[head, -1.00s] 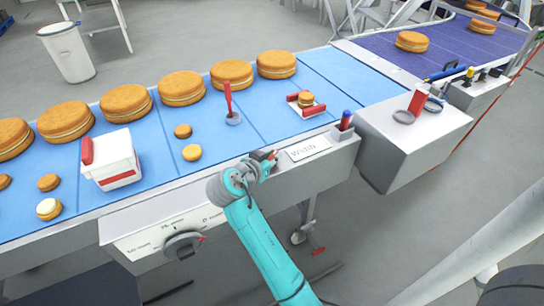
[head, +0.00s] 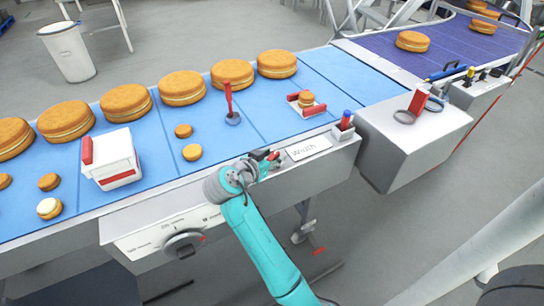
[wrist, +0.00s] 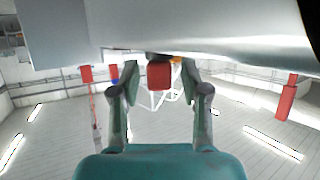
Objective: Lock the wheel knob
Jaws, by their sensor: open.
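My gripper (head: 268,162) is open at the front edge of the conveyor, left of the "Width" label. In the wrist view its two fingers (wrist: 160,80) stand on either side of a red block-shaped handle (wrist: 159,75), with gaps visible beside it. A small red part (head: 273,156) also shows at the gripper in the head view, beside a dark block (head: 258,156). My gripper hides most of what is behind it. A round grey dial knob (head: 184,245) with a red mark sits on the front panel, left of my arm. Which one is the wheel knob is not clear.
Large filled rounds (head: 182,86) line the back of the blue belt (head: 215,130). A white box (head: 112,160) with a red handle stands on it. A grey housing (head: 412,135) juts out at right. A castor (head: 303,232) and red pedal (head: 318,251) are below.

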